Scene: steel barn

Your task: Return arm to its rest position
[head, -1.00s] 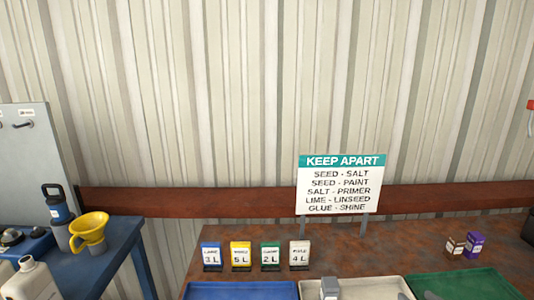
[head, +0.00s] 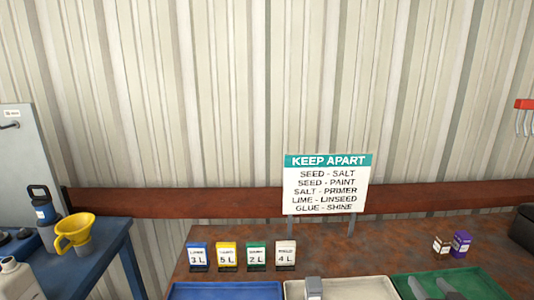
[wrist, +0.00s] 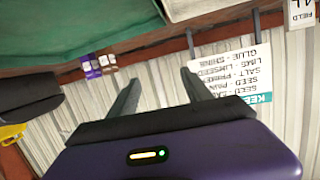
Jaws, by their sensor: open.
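That view is upside down, and the fingers point toward the ribbed wall. The rest of my arm is hidden below the head view. No resting place for the arm is marked in view.
The brown bench (head: 385,247) carries a blue tray (head: 225,292), a cream tray (head: 365,288), several label cards (head: 227,256), small boxes (head: 461,243) and a KEEP APART sign (head: 327,185). A blue table (head: 105,260) with a yellow funnel (head: 75,230) stands left. The wall space above is clear.

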